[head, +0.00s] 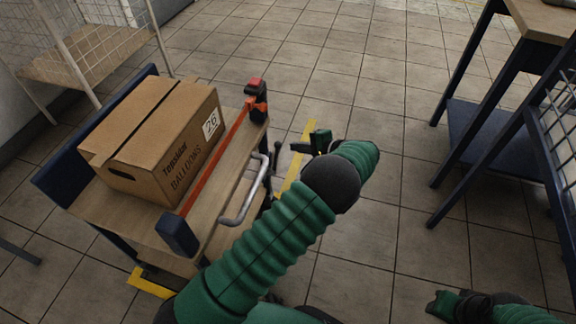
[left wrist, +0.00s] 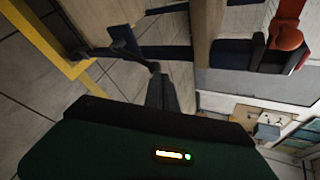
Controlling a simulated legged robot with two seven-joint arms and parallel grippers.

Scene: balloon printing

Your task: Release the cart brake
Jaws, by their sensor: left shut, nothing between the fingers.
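The cart (head: 225,215) stands left of centre in the head view, with a wooden deck and dark blue end parts. A red-and-black fitting (head: 257,98) rises at its far right corner; it also shows in the left wrist view (left wrist: 285,38). A dark lever-like part (left wrist: 124,42) lies just beyond my left fingertips in that view; I cannot tell whether they touch it. My left gripper (head: 298,148) is shut and empty, low beside the cart's right side. My right gripper (head: 437,306) is at the bottom right, away from the cart; its finger state is unclear.
A cardboard balloon box (head: 150,150) sits on the cart. A grey looped handle (head: 246,200) sticks out beside my left arm. Yellow tape (head: 293,170) marks the floor. A blue-legged table (head: 480,90) stands right, a wire rack (head: 90,50) upper left. The floor between is clear.

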